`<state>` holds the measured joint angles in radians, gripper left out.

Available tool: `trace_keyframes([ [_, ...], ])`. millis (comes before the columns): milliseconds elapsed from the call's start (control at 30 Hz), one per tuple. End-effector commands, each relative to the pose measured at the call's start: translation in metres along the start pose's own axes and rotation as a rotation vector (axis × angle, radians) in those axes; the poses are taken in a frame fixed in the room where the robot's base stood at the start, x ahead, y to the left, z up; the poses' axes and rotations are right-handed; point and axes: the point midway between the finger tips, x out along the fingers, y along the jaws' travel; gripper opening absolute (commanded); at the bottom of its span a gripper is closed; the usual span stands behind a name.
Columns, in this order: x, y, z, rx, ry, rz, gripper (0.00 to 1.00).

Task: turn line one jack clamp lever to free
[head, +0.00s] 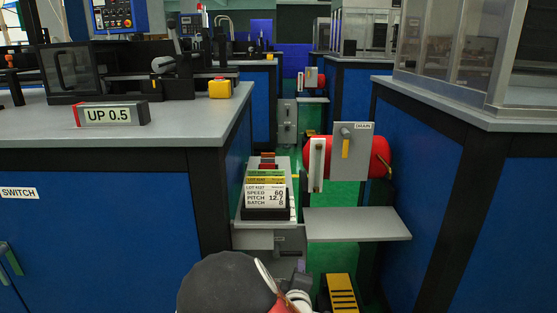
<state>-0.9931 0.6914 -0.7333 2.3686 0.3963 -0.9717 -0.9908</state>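No lever in the head view carries a readable jack clamp label, so I cannot tell which part is line one's jack clamp lever. A grey plate marked DRAIN (364,129) stands in front of a red cylinder (380,158). A short yellow lever (345,148) hangs about upright on that plate. A pale upright bar (316,165) stands at the cylinder's left end. A rounded dark part at the bottom centre looks like my own arm and hides what is behind it. My gripper's fingers do not show.
A left bench (170,125) bears an UP 0.5 sign (112,114) and a yellow box (220,88). A placard (265,199) reads SPEED 60, PITCH 12.7, BATCH 8. A grey shelf (355,224) juts out right of it. A yellow-black striped block (341,293) is low down. The right bench (410,150) closes that side.

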Motion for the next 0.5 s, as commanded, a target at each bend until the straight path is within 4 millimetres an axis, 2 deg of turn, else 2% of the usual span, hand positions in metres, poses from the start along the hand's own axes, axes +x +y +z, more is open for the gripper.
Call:
trace_keyframes([
  [33,-0.004,0.015,0.009,0.113,-0.040,-0.058,0.36],
  [167,-0.021,0.032,0.022,0.387,-0.125,-0.234,0.36],
  [267,-0.042,0.050,0.026,0.572,-0.173,-0.352,0.36],
  [367,-0.069,0.075,0.027,0.731,-0.213,-0.455,0.36],
  [500,-0.116,0.114,0.029,0.907,-0.267,-0.573,0.36],
])
